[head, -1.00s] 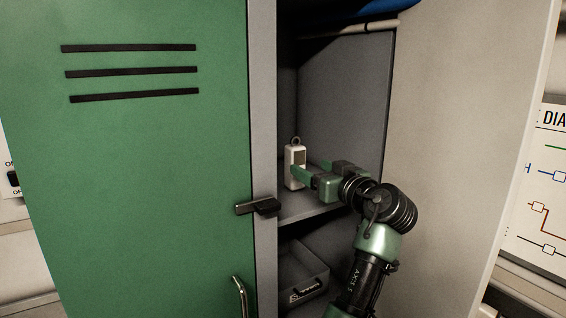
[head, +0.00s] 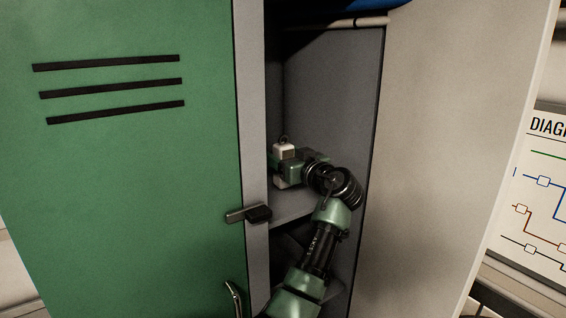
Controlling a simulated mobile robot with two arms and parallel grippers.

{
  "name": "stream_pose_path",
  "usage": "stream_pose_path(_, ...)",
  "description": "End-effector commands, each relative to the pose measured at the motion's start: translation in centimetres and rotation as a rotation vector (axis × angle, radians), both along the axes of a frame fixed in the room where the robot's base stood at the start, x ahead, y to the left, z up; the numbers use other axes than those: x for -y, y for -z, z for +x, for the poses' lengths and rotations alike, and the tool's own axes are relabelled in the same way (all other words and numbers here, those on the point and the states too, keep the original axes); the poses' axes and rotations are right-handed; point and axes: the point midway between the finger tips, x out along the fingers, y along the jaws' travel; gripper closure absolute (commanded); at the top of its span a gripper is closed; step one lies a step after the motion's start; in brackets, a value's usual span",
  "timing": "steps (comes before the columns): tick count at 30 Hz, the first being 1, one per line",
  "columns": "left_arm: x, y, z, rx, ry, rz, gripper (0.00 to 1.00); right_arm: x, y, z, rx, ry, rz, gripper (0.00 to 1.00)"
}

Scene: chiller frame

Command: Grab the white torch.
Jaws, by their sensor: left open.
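The white torch (head: 284,151) stands upright on the locker shelf, with a ring on top. Its top shows above my left gripper and a bit of its base shows below. My left gripper (head: 281,164) is at the torch, with its open jaws in front of and around the torch's middle. Part of a green finger shows at the torch's left side. The gripper hides the torch's middle, so I cannot tell whether the fingers touch it. My right gripper is not in view.
The locker shelf (head: 292,206) is narrow. A closed green door (head: 140,200) with a latch (head: 248,214) is on the left, and an open pale door (head: 440,130) is on the right. A rail (head: 345,22) with dark blue cloth is above.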

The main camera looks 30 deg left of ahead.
Motion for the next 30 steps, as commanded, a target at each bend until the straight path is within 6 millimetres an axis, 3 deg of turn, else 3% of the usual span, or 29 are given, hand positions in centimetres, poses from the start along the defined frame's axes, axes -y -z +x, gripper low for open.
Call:
stream_pose_path(3, 0.0, 0.0, 0.0, 0.001, 0.000, 0.000, 0.33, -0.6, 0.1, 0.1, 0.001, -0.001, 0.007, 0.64)
stream_pose_path(9, 0.1, 0.0, 0.0, 0.001, 0.001, 0.000, 0.88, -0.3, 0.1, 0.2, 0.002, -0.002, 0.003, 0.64)
stream_pose_path(11, 0.1, 0.0, 0.0, 0.001, 0.000, 0.000, 1.00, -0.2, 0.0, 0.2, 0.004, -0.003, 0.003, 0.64)
stream_pose_path(23, 0.1, -0.8, 0.0, 0.005, 0.000, 0.001, 1.00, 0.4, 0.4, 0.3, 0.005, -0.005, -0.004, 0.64)
stream_pose_path(26, 0.1, -1.9, 0.0, 0.007, 0.001, 0.001, 1.00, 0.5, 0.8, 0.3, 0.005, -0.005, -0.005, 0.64)
stream_pose_path(30, 0.1, -5.0, 0.0, 0.011, 0.001, 0.000, 1.00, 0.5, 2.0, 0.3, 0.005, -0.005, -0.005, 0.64)
